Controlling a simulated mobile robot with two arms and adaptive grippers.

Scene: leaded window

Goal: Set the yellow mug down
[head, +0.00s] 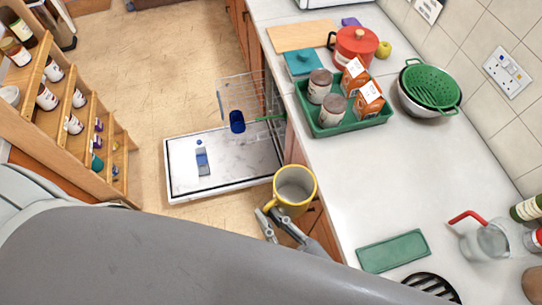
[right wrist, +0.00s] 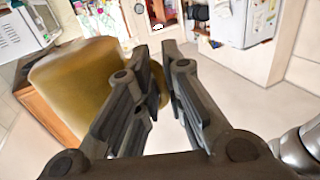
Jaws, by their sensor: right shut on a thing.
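The yellow mug (head: 296,188), pale inside, is held roughly upright in the air beside the front edge of the white counter (head: 345,190). It also fills the left of the right wrist view (right wrist: 75,85). My right gripper (head: 268,214) is shut on the mug. In the right wrist view, its dark fingers (right wrist: 160,75) stand beside the mug's body with a yellow part behind and between them, probably the handle, partly hidden. Nothing is visible under the mug except cabinet front and counter edge. My left gripper is out of view.
A green tray (head: 345,130) holds jars and cartons, with a colander (head: 430,88) beyond. A flat green dish (head: 393,251) and glass jug (head: 485,242) are nearer. The counter's middle is clear. Below is an open dishwasher door (head: 185,185) with a rack and blue cup (head: 237,122).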

